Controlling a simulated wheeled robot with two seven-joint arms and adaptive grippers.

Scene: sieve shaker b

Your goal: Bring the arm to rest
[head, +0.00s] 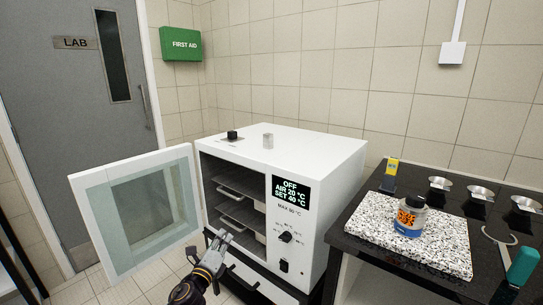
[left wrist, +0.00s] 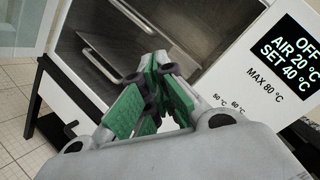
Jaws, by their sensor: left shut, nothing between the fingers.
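My left gripper (head: 222,238) is in front of the lower part of the white oven's (head: 318,170) open chamber. It is shut and empty. In the left wrist view its green-padded fingers (left wrist: 158,85) are together, with the oven chamber (left wrist: 110,45) and its shelves behind them. The oven door (head: 137,210) stands wide open to the left of the gripper. The oven display reads OFF, AIR 20 °C, SET 40 °C. My right gripper is in neither view.
A black bench (head: 371,239) on the right holds a speckled slab (head: 440,252) with a labelled jar (head: 409,217) on it, several metal dishes and a green-handled tool (head: 522,266). Two small items stand on the oven top. Open floor shows at the lower left.

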